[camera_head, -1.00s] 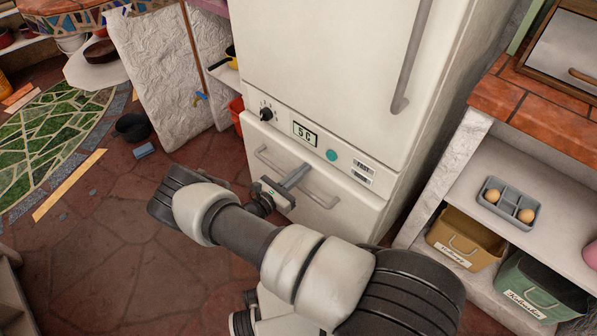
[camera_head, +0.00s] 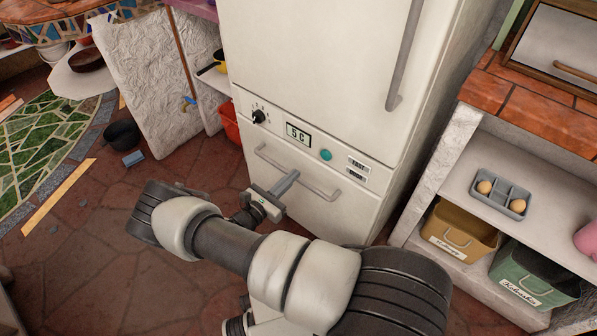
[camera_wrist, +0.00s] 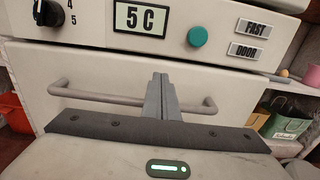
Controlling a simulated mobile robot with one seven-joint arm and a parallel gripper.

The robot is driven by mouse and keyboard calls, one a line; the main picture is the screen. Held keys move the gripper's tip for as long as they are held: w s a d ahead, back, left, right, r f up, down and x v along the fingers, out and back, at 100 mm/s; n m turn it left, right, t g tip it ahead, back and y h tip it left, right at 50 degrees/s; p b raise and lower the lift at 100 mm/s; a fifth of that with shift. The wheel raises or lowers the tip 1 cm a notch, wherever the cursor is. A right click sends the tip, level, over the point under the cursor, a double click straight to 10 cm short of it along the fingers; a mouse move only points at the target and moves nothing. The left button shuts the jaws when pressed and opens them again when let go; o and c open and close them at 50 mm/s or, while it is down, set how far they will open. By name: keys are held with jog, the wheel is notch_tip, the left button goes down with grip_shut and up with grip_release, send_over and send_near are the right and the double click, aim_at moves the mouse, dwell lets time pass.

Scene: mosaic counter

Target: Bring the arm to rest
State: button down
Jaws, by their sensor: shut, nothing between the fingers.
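My gripper (camera_head: 286,184) is in front of the lower drawer of a white fridge (camera_head: 310,70), its two grey fingers pressed together with nothing between them. In the wrist view the shut fingers (camera_wrist: 160,97) stand upright in the middle, overlapping the drawer's horizontal bar handle (camera_wrist: 100,96). I cannot tell whether they touch the handle. The handle also shows in the head view (camera_head: 320,189). The drawer looks closed. My arm reaches across the lower middle of the head view, bent at the elbow.
The fridge panel has a black knob (camera_head: 259,117), a "5 C" display (camera_head: 298,133) and a teal button (camera_head: 326,155). On the right, a shelf holds a grey egg tray (camera_head: 500,197), a yellow bin (camera_head: 460,234) and a green bin (camera_head: 535,275). Open floor (camera_head: 90,270) lies left.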

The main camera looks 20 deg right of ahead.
jog(key=v, duration=0.8)
jog(key=shift+p, duration=0.35)
jog(key=s+d+r+m+g+y, duration=0.25)
jog(key=r+m+g, duration=0.35)
jog(key=r, duration=0.6)
jog(key=s+d+r+m+g+y, duration=0.15)
jog(key=r+m+g+y, duration=0.3)
jog(key=r+m, duration=0.6)
jog(key=s+r+m+t+y, duration=0.35)
jog(key=s+r, duration=0.45)
jog(key=r, duration=0.3)
jog(key=s+r+m+t+y, duration=0.3)
jog(key=s+r+m+y, duration=0.15)
jog(key=s+r, duration=0.5)
notch_tip(320, 180, up, 26)
jog(key=p, duration=2.4)
jog(key=shift+w+p, duration=0.35)
jog(key=shift+w, duration=0.1)
